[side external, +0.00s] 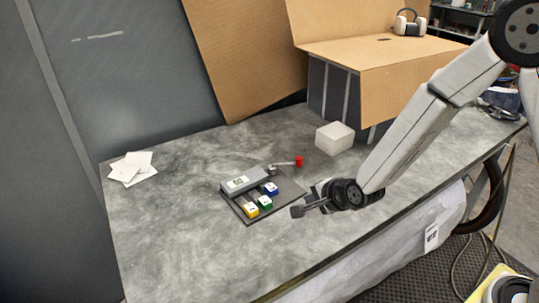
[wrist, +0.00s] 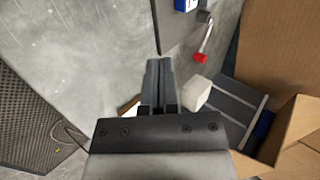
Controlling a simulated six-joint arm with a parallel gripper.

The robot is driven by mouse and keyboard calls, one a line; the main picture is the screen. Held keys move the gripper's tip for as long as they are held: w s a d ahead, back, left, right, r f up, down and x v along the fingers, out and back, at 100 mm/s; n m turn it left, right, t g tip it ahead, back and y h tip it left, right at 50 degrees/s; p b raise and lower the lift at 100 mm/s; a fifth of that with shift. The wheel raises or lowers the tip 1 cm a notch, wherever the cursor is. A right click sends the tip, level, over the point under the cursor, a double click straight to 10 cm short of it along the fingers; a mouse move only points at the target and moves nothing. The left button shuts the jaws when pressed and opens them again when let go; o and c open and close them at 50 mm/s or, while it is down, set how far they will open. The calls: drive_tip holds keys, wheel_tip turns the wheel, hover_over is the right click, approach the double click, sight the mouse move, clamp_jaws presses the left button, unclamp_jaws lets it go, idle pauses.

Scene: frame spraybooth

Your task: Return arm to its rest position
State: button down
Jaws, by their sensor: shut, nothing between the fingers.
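My gripper (side external: 300,210) is above the table beside the right corner of a dark board in the side external view. In the wrist view my gripper (wrist: 158,66) has its two fingers together with nothing between them. The board (side external: 233,208) carries a grey device (side external: 243,180) and yellow, green and blue blocks (side external: 251,211). A lever with a red knob (side external: 299,161) stands at the back of the board. The red knob (wrist: 200,57) also shows in the wrist view, right of the fingers. No rest position is marked in either view.
A white block (side external: 334,138) sits behind the gripper, near a cardboard-topped box (side external: 385,75). White papers (side external: 131,168) lie at the table's left. The grey table (side external: 160,235) is clear at the front left. Headphones (side external: 409,24) rest on the box.

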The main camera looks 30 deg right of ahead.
drive_tip(key=s+d+r+n+g, duration=0.2)
drive_tip(key=s+d+n+g, duration=0.1)
drive_tip(key=s+n, duration=0.4)
drive_tip(key=s+d+r+n+g, duration=0.3)
drive_tip(key=s+d+n, duration=0.3)
drive_tip(key=s+n, duration=0.2)
drive_tip(key=shift+s+d+n+g+h, duration=0.2)
drive_tip(key=shift+n+g+h, duration=0.1)
drive_tip(key=shift+n, duration=0.6)
drive_tip(key=shift+w, duration=0.1)
